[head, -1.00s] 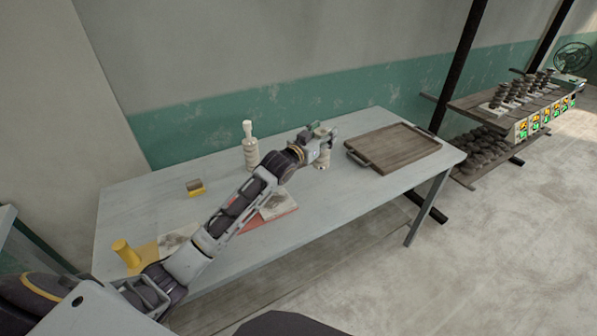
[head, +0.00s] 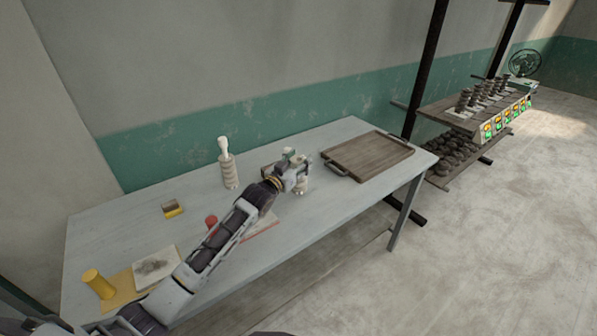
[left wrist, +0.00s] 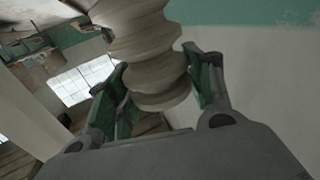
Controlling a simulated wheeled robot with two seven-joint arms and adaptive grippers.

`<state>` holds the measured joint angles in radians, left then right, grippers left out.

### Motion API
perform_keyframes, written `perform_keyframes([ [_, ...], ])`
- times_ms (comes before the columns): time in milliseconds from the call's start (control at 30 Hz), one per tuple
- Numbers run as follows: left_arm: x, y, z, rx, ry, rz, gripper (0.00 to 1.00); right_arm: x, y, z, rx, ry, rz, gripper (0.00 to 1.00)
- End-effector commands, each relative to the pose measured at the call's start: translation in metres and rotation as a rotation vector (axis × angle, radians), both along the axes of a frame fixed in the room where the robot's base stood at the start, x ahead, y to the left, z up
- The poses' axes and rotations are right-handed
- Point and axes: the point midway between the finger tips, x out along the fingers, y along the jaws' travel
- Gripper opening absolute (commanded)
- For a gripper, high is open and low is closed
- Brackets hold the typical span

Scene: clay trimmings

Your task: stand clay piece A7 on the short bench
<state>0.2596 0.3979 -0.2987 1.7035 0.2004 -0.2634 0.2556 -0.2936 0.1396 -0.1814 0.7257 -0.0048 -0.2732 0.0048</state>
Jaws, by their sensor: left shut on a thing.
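A pale, ribbed clay piece (head: 302,187) is at my left gripper (head: 298,172), above or on the grey table (head: 340,211). I cannot tell whether its foot touches the tabletop. In the left wrist view the ribbed piece (left wrist: 152,55) is between the green-padded fingers of the left gripper (left wrist: 158,88), which are shut on it. No label on it can be read. My right gripper is not in view.
A brown wooden tray (head: 368,157) lies to the right of the gripper. A yellow cylinder (head: 98,283), a small yellow-and-brown block (head: 172,209) and a smudged sheet (head: 155,268) lie left. A shelf (head: 450,116) at the right holds dark ribbed pieces above several green-and-yellow labels.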

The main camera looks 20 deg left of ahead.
Motion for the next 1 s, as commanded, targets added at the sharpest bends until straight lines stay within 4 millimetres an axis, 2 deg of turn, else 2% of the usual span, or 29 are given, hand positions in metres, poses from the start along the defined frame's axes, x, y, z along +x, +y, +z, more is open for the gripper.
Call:
perform_keyframes([
  [367,0.0,0.0,0.0,-0.001,-0.005,0.0,0.0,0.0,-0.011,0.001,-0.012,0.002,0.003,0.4],
  [567,0.0,0.0,-0.016,-0.001,-0.003,0.0,0.0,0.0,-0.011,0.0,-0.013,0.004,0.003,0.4],
  [800,0.0,0.0,-0.035,-0.001,-0.004,0.0,0.0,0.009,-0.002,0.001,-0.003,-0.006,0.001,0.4],
  [1000,0.0,0.0,-0.036,0.0,-0.005,0.0,0.0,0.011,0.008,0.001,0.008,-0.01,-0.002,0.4],
])
